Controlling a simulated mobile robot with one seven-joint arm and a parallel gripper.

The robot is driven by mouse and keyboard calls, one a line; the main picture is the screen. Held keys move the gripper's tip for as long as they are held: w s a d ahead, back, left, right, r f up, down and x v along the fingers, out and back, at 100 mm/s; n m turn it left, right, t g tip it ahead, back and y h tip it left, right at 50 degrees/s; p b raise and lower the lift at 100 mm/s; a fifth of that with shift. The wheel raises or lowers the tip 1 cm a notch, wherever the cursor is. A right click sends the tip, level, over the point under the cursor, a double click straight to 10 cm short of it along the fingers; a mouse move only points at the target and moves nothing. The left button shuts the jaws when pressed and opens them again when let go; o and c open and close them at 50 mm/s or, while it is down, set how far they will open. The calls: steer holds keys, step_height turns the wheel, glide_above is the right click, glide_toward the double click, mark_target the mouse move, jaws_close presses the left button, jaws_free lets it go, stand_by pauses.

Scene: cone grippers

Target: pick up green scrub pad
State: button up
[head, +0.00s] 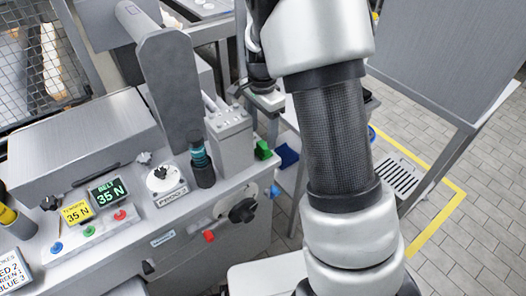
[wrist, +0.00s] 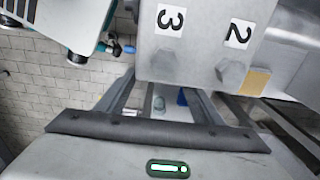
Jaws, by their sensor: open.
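A small green block (head: 262,150) shows in the head view at the right edge of the grey machine, beside a grey block. It is the only pad-like green thing I see, but it is too small to tell surely as the scrub pad. My gripper (wrist: 160,100) is open in the wrist view, with nothing seen held between its fingers. I cannot make out the scrub pad in the wrist view.
The grey machine (head: 110,140) with knobs and displays fills the left. A blue item (head: 287,155) lies right of the green block. A grey panel (head: 440,50) stands at right over open tiled floor. A grey box numbered 3 and 2 (wrist: 205,30) looms close in the wrist view.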

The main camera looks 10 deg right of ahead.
mark_target(263, 144)
step_height(263, 144, down, 6)
steer(key=shift+d+r+b, duration=0.1)
steer(key=shift+b, duration=0.6)
steer(key=shift+r, duration=0.1)
steer(key=c, duration=1.2)
step_height(263, 144, up, 10)
steer(key=shift+p, duration=1.1)
